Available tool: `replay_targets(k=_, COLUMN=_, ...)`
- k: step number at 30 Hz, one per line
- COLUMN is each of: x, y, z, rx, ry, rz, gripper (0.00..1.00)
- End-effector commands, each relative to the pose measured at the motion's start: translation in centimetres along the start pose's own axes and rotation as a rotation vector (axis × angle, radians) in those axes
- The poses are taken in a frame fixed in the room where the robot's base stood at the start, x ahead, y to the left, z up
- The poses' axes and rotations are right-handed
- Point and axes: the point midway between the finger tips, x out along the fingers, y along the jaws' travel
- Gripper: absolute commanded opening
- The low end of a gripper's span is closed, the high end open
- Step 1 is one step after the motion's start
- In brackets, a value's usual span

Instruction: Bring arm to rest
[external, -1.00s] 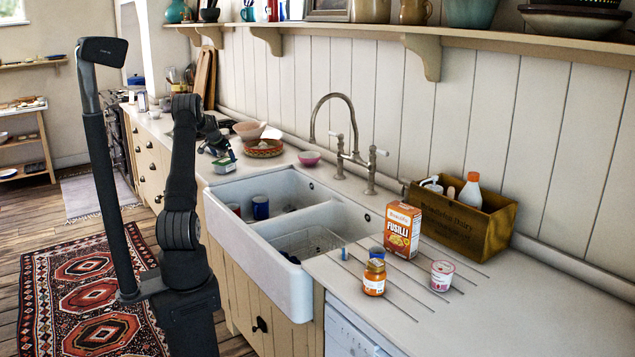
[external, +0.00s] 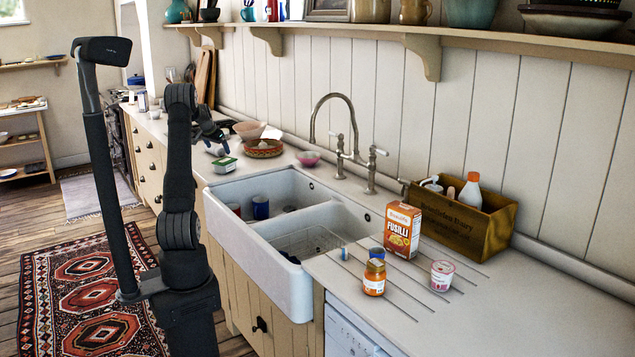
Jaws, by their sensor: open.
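My arm (external: 180,190) stands at the left, upright, with its upper link bent toward the counter. My gripper (external: 216,148) is open, small in the picture, over the counter left of the sink. It is just behind and above a small green and white box (external: 224,165). I see clear colour between the gripper and the box only in part, so I cannot tell the exact gap. Nothing shows between the jaws.
The white double sink (external: 290,277) holds blue and red cups (external: 261,207) and a wire rack. A fusilli box (external: 402,230), jars (external: 374,278) and a wooden crate (external: 470,226) stand right.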

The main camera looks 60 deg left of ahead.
Motion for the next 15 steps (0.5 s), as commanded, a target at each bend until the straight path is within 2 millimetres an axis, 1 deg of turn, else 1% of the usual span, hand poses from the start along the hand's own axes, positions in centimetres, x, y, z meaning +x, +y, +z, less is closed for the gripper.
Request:
replay_targets(k=1, x=1.1, y=0.1, z=0.0, rx=0.000, ry=-0.001, rz=0.001, gripper=0.93)
replay_targets(k=3, x=2.4, y=0.0, z=-0.1, rx=0.001, ry=0.000, rz=0.000, gripper=0.93)
replay_targets(k=15, x=9.7, y=0.0, z=-0.1, rx=0.000, ry=0.001, rz=-0.001, gripper=0.93)
